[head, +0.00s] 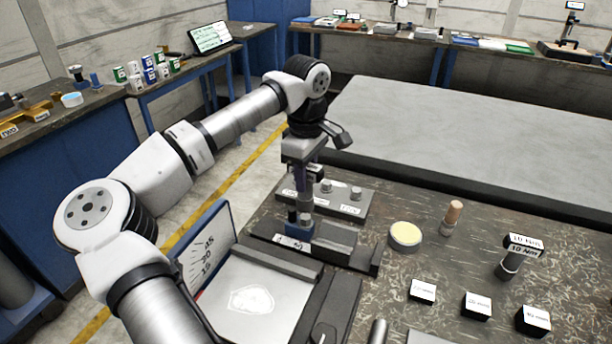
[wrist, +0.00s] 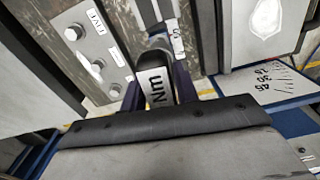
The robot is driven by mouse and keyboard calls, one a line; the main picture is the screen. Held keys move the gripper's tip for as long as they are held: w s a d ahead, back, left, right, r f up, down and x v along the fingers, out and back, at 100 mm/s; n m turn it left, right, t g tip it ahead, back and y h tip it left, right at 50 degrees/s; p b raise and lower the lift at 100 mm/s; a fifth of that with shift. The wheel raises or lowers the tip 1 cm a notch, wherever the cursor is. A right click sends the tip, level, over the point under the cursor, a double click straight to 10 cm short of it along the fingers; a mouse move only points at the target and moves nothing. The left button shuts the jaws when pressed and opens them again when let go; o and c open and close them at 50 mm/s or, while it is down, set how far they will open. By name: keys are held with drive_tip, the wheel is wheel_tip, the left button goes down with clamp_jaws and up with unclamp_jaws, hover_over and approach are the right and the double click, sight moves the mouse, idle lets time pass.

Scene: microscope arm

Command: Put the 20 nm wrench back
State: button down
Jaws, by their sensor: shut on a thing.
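My gripper (head: 303,212) points down over a dark grey fixture (head: 345,245) in the head view. In the wrist view its bluish fingers (wrist: 158,82) are shut on a wrench head (wrist: 156,86) with a white label reading "Nm". The number on that label is hidden. The held wrench is mostly hidden by the gripper in the head view, so I cannot tell whether it touches the fixture. Another upright tool (head: 510,262), labelled "10 Nm", stands apart on the right of the table.
Three dark blocks with white labels (head: 477,305) sit at the front right. A round yellow-topped dish (head: 405,236) and a wooden-handled tool (head: 452,215) stand right of the fixture. A plate with round studs (head: 350,205) lies behind it. A scale panel (head: 207,250) stands at left.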

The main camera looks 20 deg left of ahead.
drive_tip(key=shift+r, duration=0.55)
